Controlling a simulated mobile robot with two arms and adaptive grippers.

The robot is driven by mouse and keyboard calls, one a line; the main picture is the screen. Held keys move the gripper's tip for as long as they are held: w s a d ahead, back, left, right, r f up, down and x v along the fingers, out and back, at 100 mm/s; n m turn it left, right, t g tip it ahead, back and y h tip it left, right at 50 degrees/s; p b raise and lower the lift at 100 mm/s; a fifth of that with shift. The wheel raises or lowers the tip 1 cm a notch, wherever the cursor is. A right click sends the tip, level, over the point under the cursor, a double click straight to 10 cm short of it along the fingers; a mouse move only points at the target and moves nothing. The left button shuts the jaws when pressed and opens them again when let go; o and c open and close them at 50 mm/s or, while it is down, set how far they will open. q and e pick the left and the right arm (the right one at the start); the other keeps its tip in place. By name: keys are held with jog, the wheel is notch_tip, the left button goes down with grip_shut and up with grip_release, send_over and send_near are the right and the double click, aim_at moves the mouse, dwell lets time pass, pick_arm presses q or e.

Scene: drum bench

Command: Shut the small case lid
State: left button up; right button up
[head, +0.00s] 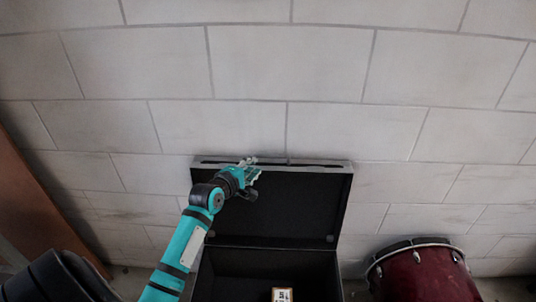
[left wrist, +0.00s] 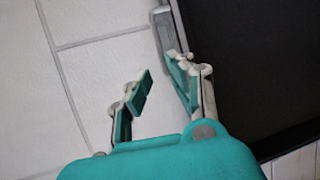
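The small case (head: 268,270) is black inside and stands open at the bottom middle of the head view. Its lid (head: 300,207) is raised upright against the wall, with a grey rim along the top. My left gripper (head: 252,170) is at the upper left part of the lid, near its top edge. In the left wrist view my left gripper (left wrist: 163,85) has its fingers apart, with nothing between them. One finger is close to the lid's grey edge (left wrist: 177,45); I cannot tell whether it touches. My right gripper is not in view.
A small box with a pale label (head: 282,295) sits inside the case. A dark red drum (head: 425,272) stands to the right. A black rounded object (head: 62,280) and a brown panel (head: 35,200) are at the left. A pale block wall (head: 290,75) rises close behind the lid.

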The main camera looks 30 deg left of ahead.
aim_at(268, 164)
pick_arm(q)
jog(key=x, duration=1.1)
jog(key=shift+w, duration=0.25)
grip_shut()
